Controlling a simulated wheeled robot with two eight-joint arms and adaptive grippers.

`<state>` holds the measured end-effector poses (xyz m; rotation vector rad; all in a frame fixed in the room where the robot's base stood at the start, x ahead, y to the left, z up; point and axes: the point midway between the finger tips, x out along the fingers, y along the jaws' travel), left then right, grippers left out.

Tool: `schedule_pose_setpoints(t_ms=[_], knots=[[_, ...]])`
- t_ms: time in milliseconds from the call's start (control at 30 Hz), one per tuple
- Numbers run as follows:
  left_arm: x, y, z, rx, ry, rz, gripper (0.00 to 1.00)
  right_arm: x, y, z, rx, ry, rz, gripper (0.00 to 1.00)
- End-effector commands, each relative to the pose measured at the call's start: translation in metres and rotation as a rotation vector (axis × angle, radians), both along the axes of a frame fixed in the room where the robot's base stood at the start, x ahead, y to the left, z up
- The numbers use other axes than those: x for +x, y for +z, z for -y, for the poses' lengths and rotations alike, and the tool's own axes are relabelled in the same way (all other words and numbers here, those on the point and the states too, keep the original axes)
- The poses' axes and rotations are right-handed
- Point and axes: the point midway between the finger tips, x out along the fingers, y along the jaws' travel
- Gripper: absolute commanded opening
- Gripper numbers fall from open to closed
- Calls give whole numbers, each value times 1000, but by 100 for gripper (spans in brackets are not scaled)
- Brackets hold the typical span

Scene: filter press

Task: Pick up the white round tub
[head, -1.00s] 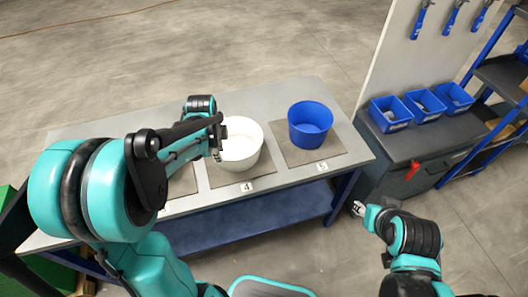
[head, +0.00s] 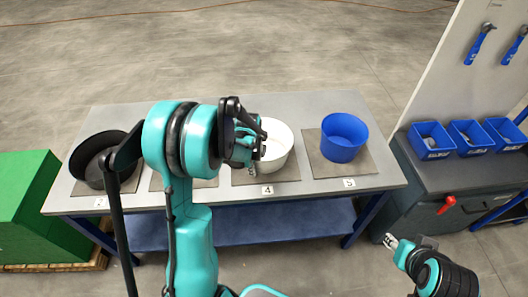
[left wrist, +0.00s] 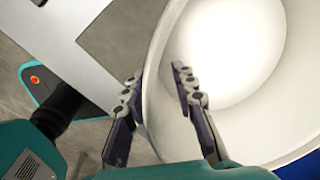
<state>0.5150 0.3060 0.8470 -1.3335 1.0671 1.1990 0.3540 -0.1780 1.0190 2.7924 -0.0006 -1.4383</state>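The white round tub (head: 277,148) stands on the mat with label 4 on the grey table. It fills much of the left wrist view (left wrist: 225,115), seen from above. My left gripper (head: 260,143) is at the tub's left side. In the left wrist view the gripper (left wrist: 157,75) is open, with one finger outside the tub's wall and the other inside. A gap shows between the fingers, with the rim between them. My right gripper (head: 390,241) is low at the right, away from the table; its finger gap is too small to judge.
A blue tub (head: 343,138) stands on the mat to the right, label 5. A black pan (head: 95,157) sits at the table's left end. Blue bins (head: 431,141) stand on a dark cabinet at right. A green box (head: 22,205) is at left.

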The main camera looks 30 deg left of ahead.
Motion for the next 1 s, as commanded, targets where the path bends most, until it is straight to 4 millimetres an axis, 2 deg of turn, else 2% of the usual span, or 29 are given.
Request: schedule_pose_setpoints(t_ms=[100, 133, 200, 233, 733, 867, 1000], knots=[[0, 1, 0, 0, 0, 0, 27, 0, 1, 0, 0, 0, 0, 40], [0, 1, 0, 0, 0, 0, 21, 0, 1, 0, 0, 0, 0, 40], [0, 1, 0, 0, 0, 0, 3, 0, 1, 0, 0, 0, 0, 40], [0, 1, 0, 0, 0, 0, 0, 0, 1, 0, 0, 0, 0, 40], [0, 6, 0, 0, 0, 1, 0, 0, 4, 0, 0, 0, 0, 40], [0, 19, 0, 0, 0, 1, 0, 0, 10, 0, 0, 0, 0, 40], [0, 43, 0, 0, 0, 1, 0, 0, 21, 0, 0, 0, 0, 40]])
